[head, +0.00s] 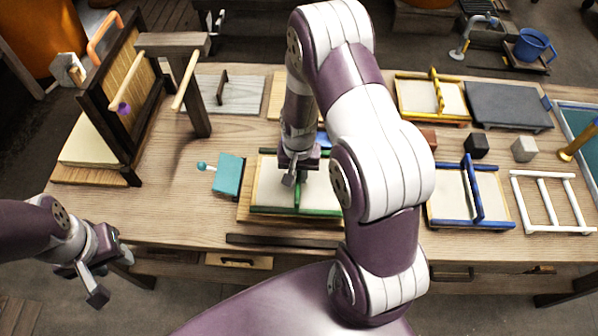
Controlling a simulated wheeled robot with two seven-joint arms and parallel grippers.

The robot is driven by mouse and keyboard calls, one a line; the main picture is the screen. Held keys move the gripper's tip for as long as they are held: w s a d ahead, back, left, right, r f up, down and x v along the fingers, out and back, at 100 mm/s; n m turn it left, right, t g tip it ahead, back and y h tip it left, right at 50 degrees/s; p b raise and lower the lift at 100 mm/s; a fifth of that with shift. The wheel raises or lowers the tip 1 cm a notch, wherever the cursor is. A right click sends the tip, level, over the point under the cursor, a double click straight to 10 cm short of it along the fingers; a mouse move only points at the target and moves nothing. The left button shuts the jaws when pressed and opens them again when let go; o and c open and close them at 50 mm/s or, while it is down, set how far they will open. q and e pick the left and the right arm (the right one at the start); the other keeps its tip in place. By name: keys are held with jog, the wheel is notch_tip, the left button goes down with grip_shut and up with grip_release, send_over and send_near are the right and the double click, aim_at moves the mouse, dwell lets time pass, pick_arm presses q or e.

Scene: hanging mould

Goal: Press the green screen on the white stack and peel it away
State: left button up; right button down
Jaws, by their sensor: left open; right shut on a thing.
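The green screen (275,210) is a pale panel with green edges and a green bar (298,196) across it. It lies on a wooden board (244,208) at the middle front of the table. My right gripper (289,181) reaches down from above and is shut on the green bar; the arm hides the screen's right part. I cannot tell whether the screen is lifted. A cream-white stack (88,148) sits on a board at the left, partly behind a dark upright frame. My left gripper (90,283) is open and empty, off the table's front left edge.
The dark frame (95,95) and a wooden post (196,105) stand tall at the left. A teal block (228,174) lies left of the screen. Yellow (432,122), blue (438,222) and white (515,203) frames fill the right. The table's left front is clear.

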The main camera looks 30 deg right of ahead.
jog(key=shift+f, duration=0.5)
jog(key=shift+s+f, duration=0.1)
dwell(1.2)
notch_tip(320, 180, up, 10)
jog(key=p, duration=0.8)
jog(key=shift+p, duration=0.3)
jog(key=shift+f, duration=0.2)
